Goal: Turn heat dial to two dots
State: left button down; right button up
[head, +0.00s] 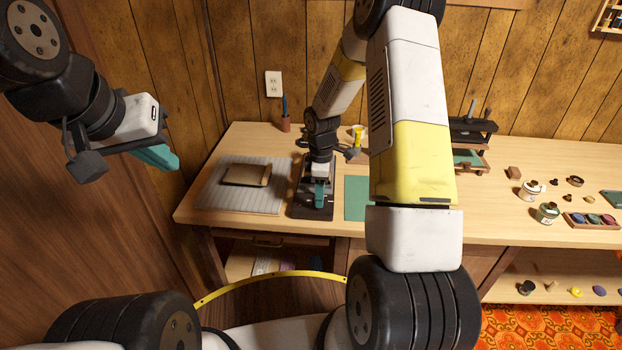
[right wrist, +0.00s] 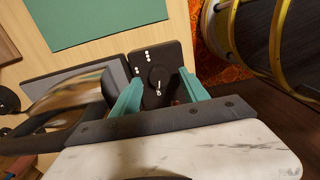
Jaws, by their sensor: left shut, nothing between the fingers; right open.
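The heat dial (right wrist: 156,76) is a dark round knob on a dark panel in the right wrist view. A white mark shows on its lower part, and small white dots show on the panel above and left of it. I cannot tell which dots the mark faces. My right gripper (right wrist: 157,92) is open, with its teal fingers on either side of the dial; I cannot tell whether they touch it. In the head view the right gripper (head: 319,194) is over a dark device (head: 298,207) on the bench, hiding the dial. My left gripper (head: 158,157) is shut and empty, away at the left.
A grey ribbed mat (head: 215,198) with a brown book-like item (head: 247,174) lies left of the device. A green mat (head: 356,198) lies to its right. A pen cup (head: 285,124) stands behind. Bottles (head: 547,212) and an ink tray (head: 592,220) stand at the right.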

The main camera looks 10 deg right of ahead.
jog(key=shift+f, duration=0.65)
grip_shut()
